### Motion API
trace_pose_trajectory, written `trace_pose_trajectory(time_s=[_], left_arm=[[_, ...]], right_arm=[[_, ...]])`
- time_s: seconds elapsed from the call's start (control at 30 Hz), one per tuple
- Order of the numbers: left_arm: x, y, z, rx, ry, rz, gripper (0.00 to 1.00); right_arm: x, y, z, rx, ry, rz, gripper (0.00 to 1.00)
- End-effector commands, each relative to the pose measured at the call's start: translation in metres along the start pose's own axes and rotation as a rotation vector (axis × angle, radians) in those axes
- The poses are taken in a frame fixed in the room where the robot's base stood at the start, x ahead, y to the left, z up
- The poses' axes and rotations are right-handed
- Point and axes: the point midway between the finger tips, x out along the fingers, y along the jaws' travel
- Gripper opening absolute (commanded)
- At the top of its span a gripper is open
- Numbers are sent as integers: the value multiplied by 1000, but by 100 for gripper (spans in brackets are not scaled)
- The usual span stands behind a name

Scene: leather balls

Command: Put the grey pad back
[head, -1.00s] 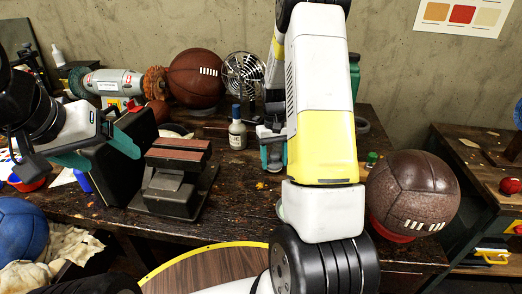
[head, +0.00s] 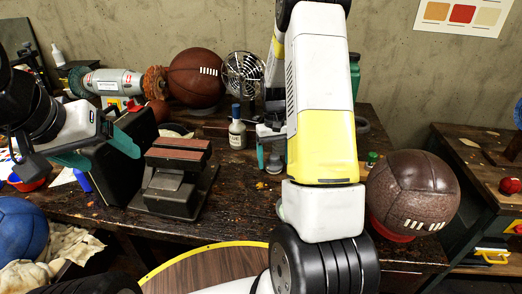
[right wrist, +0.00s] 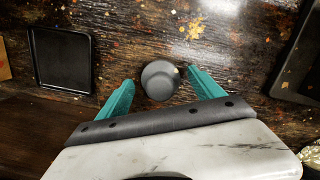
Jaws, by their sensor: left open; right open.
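A round, smooth grey thing (right wrist: 160,80), which looks like the grey pad, stands on the dark wooden bench in the right wrist view. My right gripper (right wrist: 158,92) is open, with one teal finger on each side of it and gaps showing. Whether the fingers are at its height I cannot tell. My left gripper (head: 128,142) is open and empty at the left, by a black box-like thing.
A bottle (head: 237,135), a fan (head: 243,78) and a brown ball (head: 196,80) stand behind. A darker ball (head: 415,190) sits at the right. A sanding-block-like stand (head: 176,180) is left.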

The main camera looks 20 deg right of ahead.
Motion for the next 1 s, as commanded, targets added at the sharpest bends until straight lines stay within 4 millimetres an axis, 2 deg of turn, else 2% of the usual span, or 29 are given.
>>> trace_pose_trajectory(time_s=[0.4,0.67,0.83,1.0], left_arm=[[0,0,0,0,0,0,79],[0,0,0,0,0,0,79],[0,0,0,0,0,0,79],[0,0,0,0,0,0,79]], right_arm=[[-86,0,-1,-1,5,0,77],[-113,-2,2,-1,9,-2,77],[-146,-16,23,-8,81,-25,77],[-191,-42,68,-23,211,-67,77]])
